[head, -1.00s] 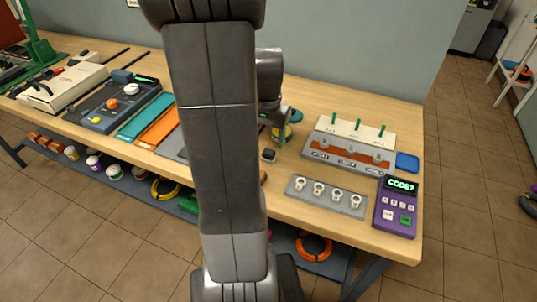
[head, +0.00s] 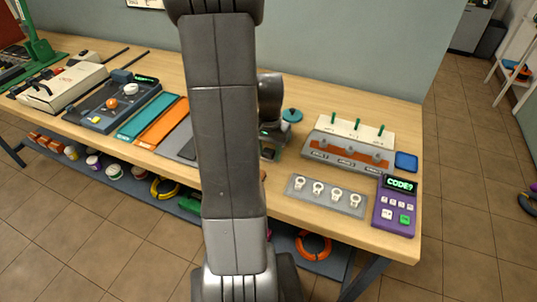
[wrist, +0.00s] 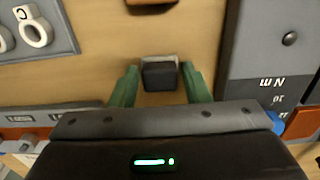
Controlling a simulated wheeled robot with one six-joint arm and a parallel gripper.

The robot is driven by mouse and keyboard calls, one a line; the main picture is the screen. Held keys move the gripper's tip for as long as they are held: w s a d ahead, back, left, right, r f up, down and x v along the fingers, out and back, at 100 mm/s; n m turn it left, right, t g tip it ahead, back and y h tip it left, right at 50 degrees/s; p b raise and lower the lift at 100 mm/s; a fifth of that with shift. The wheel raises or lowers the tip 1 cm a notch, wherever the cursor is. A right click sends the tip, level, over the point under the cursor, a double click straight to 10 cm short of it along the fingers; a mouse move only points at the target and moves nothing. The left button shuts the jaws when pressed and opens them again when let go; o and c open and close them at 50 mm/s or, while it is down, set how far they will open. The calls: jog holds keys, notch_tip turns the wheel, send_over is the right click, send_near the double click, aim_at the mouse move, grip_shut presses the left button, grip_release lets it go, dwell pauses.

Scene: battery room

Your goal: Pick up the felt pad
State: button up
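A small dark block with a grey edge, which looks like the felt pad (wrist: 160,75), lies on the wooden table between my green fingertips in the wrist view. My gripper (wrist: 161,87) is open, with one finger on each side of the block and a visible gap at both sides. In the head view my gripper (head: 271,142) is low over the table beside my forearm, and the block is mostly hidden there.
A grey panel with ring-shaped pieces (head: 326,195) and a purple keypad (head: 397,206) lie to the right. Behind them is a grey rack with green pegs (head: 348,151), beside a blue pad (head: 406,162). A brown block (wrist: 151,3) is close to the gripper.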

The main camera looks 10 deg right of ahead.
aim_at(268, 151)
jog(key=c, duration=0.5)
jog(key=shift+r, duration=0.1)
jog(key=shift+c, duration=0.2)
notch_tip(268, 151, up, 10)
jog(key=shift+o, duration=1.3)
jog(key=shift+c, duration=0.9)
